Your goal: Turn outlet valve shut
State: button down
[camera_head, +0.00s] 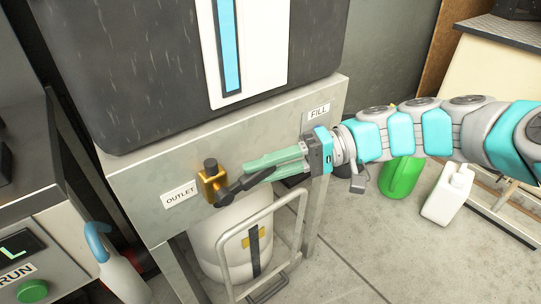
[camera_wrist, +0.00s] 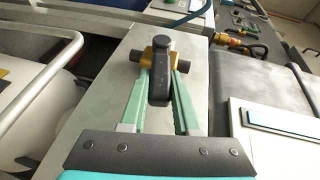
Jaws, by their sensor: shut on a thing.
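The outlet valve (camera_head: 211,182) has a brass body and a dark lever handle. It sits on the grey metal panel beside the OUTLET label (camera_head: 179,195). In the wrist view the valve's dark handle (camera_wrist: 159,85) lies lengthwise between my two green fingers. My gripper (camera_head: 246,178) comes in from the right in the head view. It is shut on the handle. In the wrist view my gripper (camera_wrist: 160,95) has one finger on each side of the handle, and the brass body (camera_wrist: 147,56) shows beyond the fingertips. The fingers hide part of the handle in the head view.
A white container (camera_head: 222,240) behind a metal frame (camera_head: 262,246) stands below the panel. A dark tank (camera_head: 150,70) with a blue level strip is above. A green jug (camera_head: 400,178) and a white jug (camera_head: 447,195) stand on the floor at right. A bottle (camera_head: 118,270) is at left.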

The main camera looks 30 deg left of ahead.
jog(key=shift+f+m+g+y, duration=0.4)
jog(key=shift+f+g+y, duration=0.3)
jog(key=shift+f, duration=0.1)
jog(key=shift+b, duration=0.3)
jog(key=c, duration=0.6)
grip_release()
jog(key=shift+c, duration=0.2)
jog(key=shift+w, duration=0.1)
jog(key=v, duration=0.7)
jog(key=shift+w+d, duration=0.3)
jog(key=shift+d, duration=0.05)
jog(key=shift+s+p, duration=0.1)
jog(key=shift+p, duration=0.2)
